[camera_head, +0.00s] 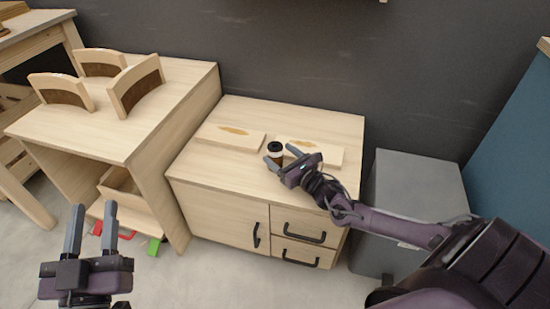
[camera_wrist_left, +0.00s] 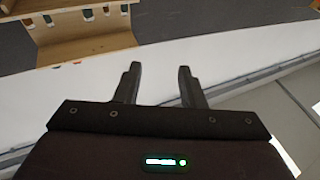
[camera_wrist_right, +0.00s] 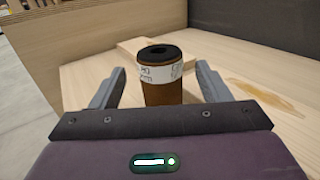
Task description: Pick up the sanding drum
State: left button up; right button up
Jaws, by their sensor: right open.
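The sanding drum (camera_head: 275,152) stands upright on the wooden cabinet top. It is a brown cylinder with a white printed band and a black top with a dark hole. In the right wrist view the drum (camera_wrist_right: 162,78) stands between the fingers of my right gripper (camera_wrist_right: 160,88), with a gap on each side. My right gripper (camera_head: 283,158) is open, low over the cabinet top. My left gripper (camera_head: 92,228) is open and empty, in front of the wooden desk at the left; its fingers also show in the left wrist view (camera_wrist_left: 159,85).
The cabinet top (camera_head: 305,113) also holds two flat wooden boards, one at the left (camera_head: 231,136) and one at the right (camera_head: 312,150), each with a yellowish mark. A taller wooden desk (camera_head: 160,75) with curved pieces stands left. A grey bin (camera_head: 415,175) stands right.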

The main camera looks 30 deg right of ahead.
aim_at(281, 155)
pick_arm(q)
notch_tip(281, 155, up, 8)
jog(key=s+a+t+h+b, duration=0.1)
jog(key=s+t+h, duration=0.1)
jog(key=t, duration=0.2)
jog(key=shift+s+a, duration=0.25)
jog(key=shift+s, duration=0.15)
pick_arm(e)
jog(key=w, duration=0.3)
jog(key=shift+w+a, duration=0.1)
jog(key=shift+a, duration=0.05)
pick_arm(q)
jog(key=shift+f, duration=0.1)
pick_arm(e)
jog(key=c, duration=1.3)
jog(key=shift+o, duration=0.2)
jog(key=shift+r, duration=0.15)
